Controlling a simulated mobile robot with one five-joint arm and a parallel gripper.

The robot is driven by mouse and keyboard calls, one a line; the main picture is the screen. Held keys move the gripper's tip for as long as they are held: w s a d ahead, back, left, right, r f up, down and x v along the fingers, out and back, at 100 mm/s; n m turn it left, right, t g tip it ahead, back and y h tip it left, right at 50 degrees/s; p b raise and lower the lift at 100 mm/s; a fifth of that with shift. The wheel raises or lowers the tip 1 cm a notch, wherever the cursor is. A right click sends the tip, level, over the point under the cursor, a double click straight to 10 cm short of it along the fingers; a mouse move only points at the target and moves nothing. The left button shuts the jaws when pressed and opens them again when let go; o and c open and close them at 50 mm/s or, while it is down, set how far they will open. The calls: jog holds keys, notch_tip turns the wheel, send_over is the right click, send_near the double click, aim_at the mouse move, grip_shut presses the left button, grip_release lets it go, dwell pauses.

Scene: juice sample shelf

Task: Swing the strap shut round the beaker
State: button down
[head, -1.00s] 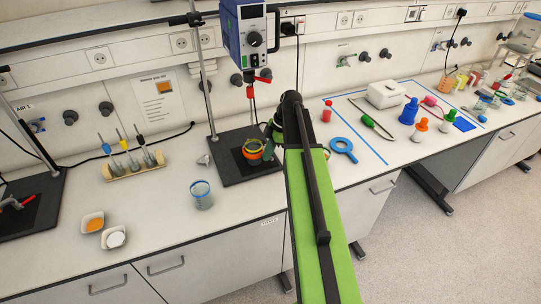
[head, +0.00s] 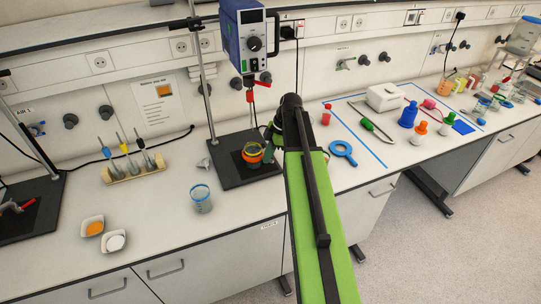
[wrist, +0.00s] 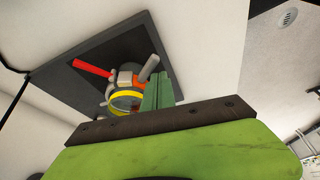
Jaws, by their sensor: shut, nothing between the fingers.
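The beaker (head: 252,156) stands on the black stand plate under the blue stirrer, with orange and yellow bands showing. In the wrist view, the beaker's yellow-rimmed mouth (wrist: 124,102) faces me. An orange strap part (wrist: 136,79) shows at its side, with grey fittings and a grey peg-like piece (wrist: 150,67) close to it. I cannot tell whether the strap is closed. My gripper (wrist: 158,90) is shut and empty, right beside the beaker; whether it touches is unclear. In the head view, my arm hides part of the gripper (head: 270,149).
The blue stirrer (head: 248,38) hangs above the beaker, beside an upright rod (head: 204,80). A red bar (wrist: 92,67) lies beyond the beaker in the wrist view. A glass beaker (head: 201,200) stands front left. A blue ring tool (head: 342,150) lies to the right.

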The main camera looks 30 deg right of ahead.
notch_tip(320, 180, up, 11)
jog(key=p, duration=1)
jog(key=shift+d, duration=0.15)
jog(key=shift+f, duration=0.15)
